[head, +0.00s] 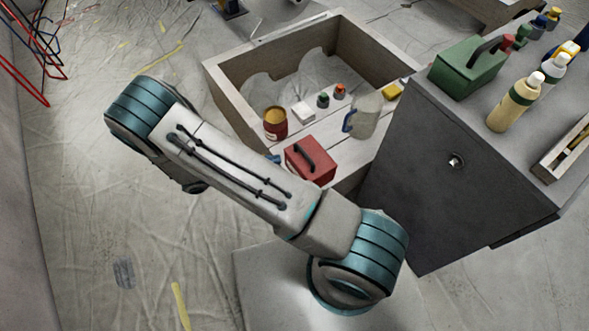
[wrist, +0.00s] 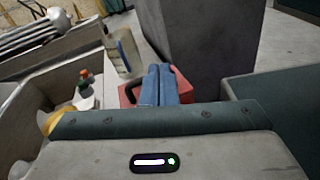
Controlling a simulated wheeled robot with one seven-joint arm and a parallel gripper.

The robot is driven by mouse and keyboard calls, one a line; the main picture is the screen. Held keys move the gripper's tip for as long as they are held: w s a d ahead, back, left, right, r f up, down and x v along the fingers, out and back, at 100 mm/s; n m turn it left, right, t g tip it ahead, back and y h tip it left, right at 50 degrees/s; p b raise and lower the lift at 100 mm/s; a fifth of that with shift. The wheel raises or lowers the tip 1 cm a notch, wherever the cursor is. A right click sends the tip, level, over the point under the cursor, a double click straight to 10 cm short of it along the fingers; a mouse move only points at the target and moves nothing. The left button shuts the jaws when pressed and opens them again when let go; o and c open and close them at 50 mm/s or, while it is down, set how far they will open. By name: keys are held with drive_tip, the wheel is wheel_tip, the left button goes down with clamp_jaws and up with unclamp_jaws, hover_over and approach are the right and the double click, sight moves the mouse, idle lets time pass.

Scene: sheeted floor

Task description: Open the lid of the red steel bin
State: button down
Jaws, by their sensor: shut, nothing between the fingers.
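The red steel bin (head: 318,162) is a small red box with a black bar handle on its top. It stands on the pale board at the near end of the wooden frame, and its lid looks down. In the wrist view the red bin (wrist: 184,86) shows behind and on both sides of my fingers, with its black handle to their left. My gripper (wrist: 159,68) has two blue fingers side by side, shut and empty. They cover the bin's middle, so I cannot tell whether they touch it. In the head view my arm hides most of the gripper.
A dark grey cabinet (head: 420,175) stands close to the bin's right. A pitcher (head: 364,116), a yellow-topped tin (head: 275,124), a white box (head: 303,113) and small bottles share the board. A green toolbox (head: 466,70) and bottles stand on the cabinet. Sheeted floor lies open at left.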

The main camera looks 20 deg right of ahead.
sight(294, 162)
wheel_tip(294, 162, down, 11)
drive_tip(key=a+n+t+h+b, duration=0.2)
drive_tip(key=n+t+b, duration=0.1)
drive_tip(key=n+t, duration=0.25)
drive_tip(key=shift+m, duration=0.25)
drive_tip(key=b+x, duration=0.2)
drive_tip(key=x, duration=0.7)
drive_tip(key=shift+d+r, duration=0.15)
drive_tip(key=shift+r, duration=0.05)
drive_tip(key=shift+w+d+r, duration=0.1)
drive_tip(key=shift+w+d, duration=0.05)
drive_tip(key=shift+d, duration=0.25)
drive_tip(key=shift+r, duration=0.1)
